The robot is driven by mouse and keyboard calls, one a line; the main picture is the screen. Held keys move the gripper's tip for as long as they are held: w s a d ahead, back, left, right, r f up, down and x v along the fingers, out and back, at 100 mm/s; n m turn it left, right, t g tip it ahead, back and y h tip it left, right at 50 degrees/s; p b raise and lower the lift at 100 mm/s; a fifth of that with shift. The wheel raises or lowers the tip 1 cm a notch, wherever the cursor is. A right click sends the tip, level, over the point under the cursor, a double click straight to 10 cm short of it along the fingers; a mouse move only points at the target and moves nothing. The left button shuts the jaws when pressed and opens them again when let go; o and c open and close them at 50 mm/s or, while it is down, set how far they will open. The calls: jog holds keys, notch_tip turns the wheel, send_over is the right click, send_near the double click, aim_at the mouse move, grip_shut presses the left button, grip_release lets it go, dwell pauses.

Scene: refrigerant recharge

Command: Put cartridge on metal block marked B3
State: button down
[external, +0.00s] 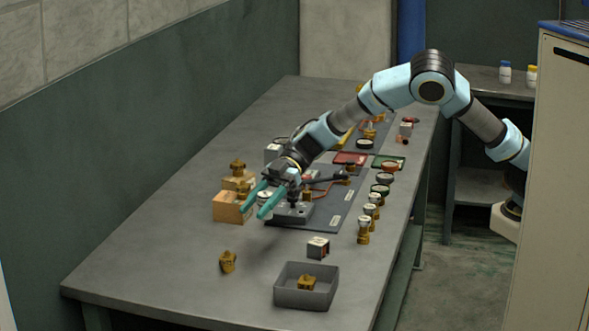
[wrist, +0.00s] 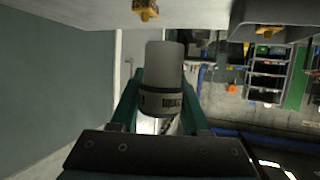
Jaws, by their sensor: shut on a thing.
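My gripper (external: 255,211) is above the left part of the workbench, its two green fingers pointing toward the lower left. In the wrist view, the fingers (wrist: 163,100) are shut on a pale grey cylindrical cartridge (wrist: 164,65) with a dark printed band near its lower end. In the external view the cartridge is mostly hidden between the fingers. A grey metal block (external: 293,213) sits on a dark board (external: 330,212) behind and right of the fingers. A small metal-looking block (external: 318,247) stands near the tray. I cannot read a B3 mark on either.
Wooden blocks (external: 230,207) with brass fittings stand left of the gripper. A loose brass fitting (external: 228,262) lies in front. A grey tray (external: 306,297) holds another fitting. Several capped brass fittings (external: 364,230) line the right edge. Bare bench (external: 150,265) lies at the front left.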

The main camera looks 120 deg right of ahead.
jog(key=s+d+r+m+h, duration=0.2)
jog(key=d+m+h, duration=0.25)
jog(key=d, duration=0.75)
jog(key=s+d+r+m+g+h, duration=0.15)
jog(key=d+m+h, duration=0.3)
jog(key=d, duration=0.65)
jog(key=s+d+r+m+t+h, duration=0.1)
jog(key=s+d+r+m+h, duration=0.3)
jog(key=d, duration=0.8)
jog(key=s+d+m+g+h, duration=0.3)
jog(key=s+d+m+g, duration=0.4)
jog(key=s, duration=0.4)
jog(key=s+d+m+g+h, duration=0.35)
jog(key=s+d+g, duration=0.25)
jog(key=s+d, duration=0.5)
jog(key=shift+m, duration=0.45)
jog(key=f, duration=0.3)
jog(key=f+p, duration=0.1)
jog(key=f, duration=0.3)
jog(key=a+f+p, duration=0.1)
jog(key=f, duration=0.2)
jog(key=shift+s+f, duration=0.25)
jog(key=shift+s, duration=0.15)
jog(key=shift+f, duration=0.15)
jog(key=shift+c, duration=1.9)
grip_release()
